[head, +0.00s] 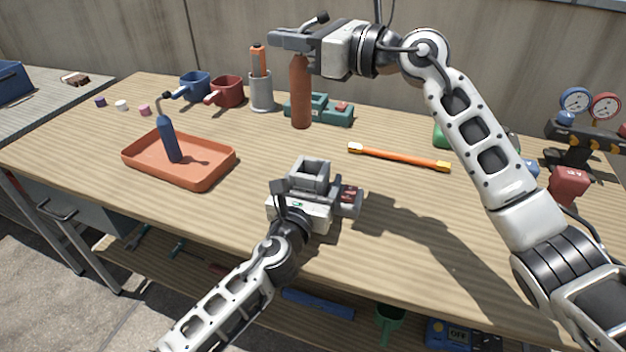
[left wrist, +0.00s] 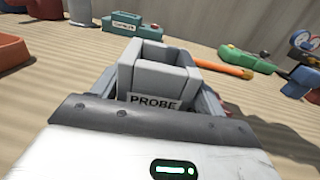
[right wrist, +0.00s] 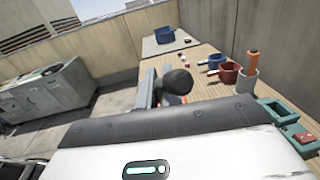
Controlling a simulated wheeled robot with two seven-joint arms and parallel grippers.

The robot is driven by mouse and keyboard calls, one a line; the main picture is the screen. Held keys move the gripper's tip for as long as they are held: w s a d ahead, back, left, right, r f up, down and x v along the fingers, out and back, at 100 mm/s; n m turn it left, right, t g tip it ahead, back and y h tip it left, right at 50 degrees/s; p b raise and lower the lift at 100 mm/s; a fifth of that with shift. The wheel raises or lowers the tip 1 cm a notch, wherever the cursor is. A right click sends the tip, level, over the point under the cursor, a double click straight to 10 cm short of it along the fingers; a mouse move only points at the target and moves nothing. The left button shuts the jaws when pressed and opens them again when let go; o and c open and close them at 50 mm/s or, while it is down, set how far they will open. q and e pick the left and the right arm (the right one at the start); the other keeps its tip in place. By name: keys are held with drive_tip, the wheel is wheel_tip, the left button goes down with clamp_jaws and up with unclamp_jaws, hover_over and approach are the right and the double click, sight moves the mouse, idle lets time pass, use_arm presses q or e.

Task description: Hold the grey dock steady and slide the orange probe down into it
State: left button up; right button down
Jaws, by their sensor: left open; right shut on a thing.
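The grey dock (head: 311,170) is a square open-topped socket on the bench, with a red labelled part on its right side. In the left wrist view the dock (left wrist: 156,72) carries a "PROBE" label and its socket looks empty. My left gripper (head: 305,194) is open, its fingers on either side of the dock; contact cannot be told. My right gripper (head: 287,40) is shut on the orange probe (head: 300,92), which hangs upright behind the dock, its lower end apparently above the bench. Its black bent top also shows in the right wrist view (right wrist: 177,82).
An orange tray (head: 208,181) holds a blue probe (head: 168,140) at left. Blue and red mugs, a grey cup (head: 262,95) and a teal unit (head: 338,115) stand behind. An orange yellow-ended bar (head: 400,157) lies right; gauges (head: 590,104) stand far right.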

sight(304, 88)
use_arm(q)
drive_tip(key=c, duration=1)
use_arm(e)
drive_tip(key=f, duration=0.1)
drive_tip(key=d+f, duration=0.1)
drive_tip(key=f, duration=0.1)
drive_tip(key=d+f, duration=0.1)
drive_tip(key=f, duration=0.1)
drive_tip(key=shift+f, duration=1.4)
